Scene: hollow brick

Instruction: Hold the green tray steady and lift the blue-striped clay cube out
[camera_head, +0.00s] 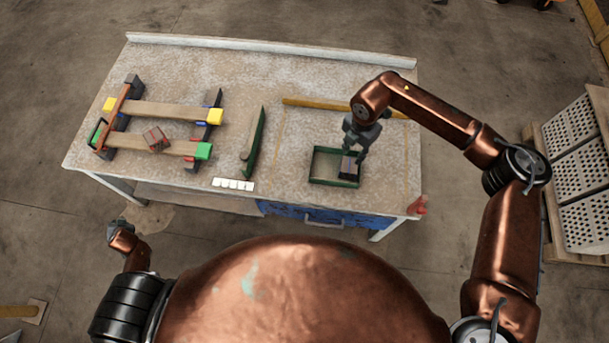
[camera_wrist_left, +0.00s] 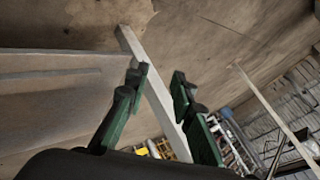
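The green tray (camera_head: 324,166) sits on the right half of the workbench, near its front edge. A small dark cube with bluish marking (camera_head: 347,167) is inside, at the tray's right side; I take it for the blue-striped clay cube. My right gripper (camera_head: 355,156) points down into the tray at the cube, its fingers overlapping the cube's upper part. Whether they are closed on it is too small to tell. My left gripper (camera_head: 115,229) is off the bench at the lower left, away from the tray. In the left wrist view its fingers (camera_wrist_left: 160,98) are apart and empty.
A rack of two boards with coloured blocks (camera_head: 160,110) stands on the bench's left, with a reddish cube (camera_head: 155,138) on it. A green-edged piece (camera_head: 254,140) stands mid-bench. White tiles (camera_head: 234,184) lie by the front edge. A yellow bar (camera_head: 320,104) lies behind the tray.

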